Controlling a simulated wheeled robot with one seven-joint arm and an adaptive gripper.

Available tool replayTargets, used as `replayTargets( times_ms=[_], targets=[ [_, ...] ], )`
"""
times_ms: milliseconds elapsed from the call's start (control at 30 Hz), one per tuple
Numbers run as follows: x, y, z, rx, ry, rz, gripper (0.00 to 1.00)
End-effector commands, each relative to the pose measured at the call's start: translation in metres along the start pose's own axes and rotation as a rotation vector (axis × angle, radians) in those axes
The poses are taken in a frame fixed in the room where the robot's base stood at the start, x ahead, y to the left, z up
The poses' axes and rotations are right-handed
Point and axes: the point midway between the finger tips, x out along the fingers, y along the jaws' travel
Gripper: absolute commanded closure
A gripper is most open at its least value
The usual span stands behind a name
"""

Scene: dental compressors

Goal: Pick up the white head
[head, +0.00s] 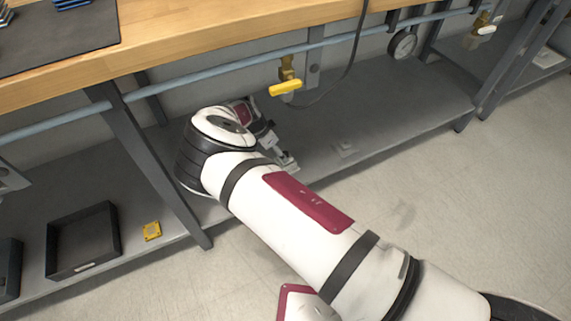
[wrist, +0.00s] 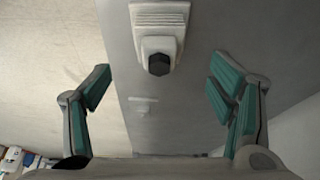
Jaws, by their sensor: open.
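The white head (wrist: 160,20) shows at the top middle of the wrist view. It is a pale block with a ribbed part and a dark hexagonal knob facing me. It lies on the grey shelf (wrist: 185,100). My gripper (wrist: 161,78) is open, with one teal-padded finger at each side of the picture. The head appears between the fingers from side to side but above their tips, and the fingers do not visibly touch it. In the head view my gripper (head: 280,150) is low over the shelf, partly behind my arm. There I cannot clearly tell the head apart from my gripper.
A small pale fitting (wrist: 143,105) lies farther along the shelf. A wooden bench (head: 220,35) is above, with a pipe and a yellow-handled valve (head: 286,87) under it. A shelf leg (head: 155,165), a black tray (head: 82,240) and a yellow part (head: 152,231) are to the left.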

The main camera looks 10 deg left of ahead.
Motion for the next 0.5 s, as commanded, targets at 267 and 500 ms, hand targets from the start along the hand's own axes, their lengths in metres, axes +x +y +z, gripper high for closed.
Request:
replayTargets(
  times_ms=[267,500],
  targets=[
    [0.037,0.0,0.0,0.001,0.0,0.0,0.23],
    [0.056,0.001,0.0,0.0,0.001,0.001,0.23]
  ],
)
